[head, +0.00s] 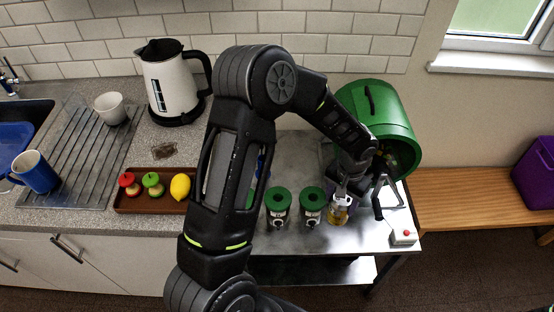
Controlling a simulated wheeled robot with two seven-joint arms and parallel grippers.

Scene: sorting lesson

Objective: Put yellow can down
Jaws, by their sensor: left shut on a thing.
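My left gripper (344,192) is over the right part of the metal table (300,152), pointing down. It is shut on the yellow can (340,213), which shows small and amber-yellow below the fingers. The can looks upright and is close to the table top; I cannot tell whether its base touches. The gripper and wrist hide the can's upper part. My right gripper is not in view.
Two jars with green lids (278,199) (312,200) stand just left of the can. A green drum (372,112) on a stand is behind it. A white box with a red button (403,238) is at the right. A brown tray (126,205) holds fruit-like items on the counter.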

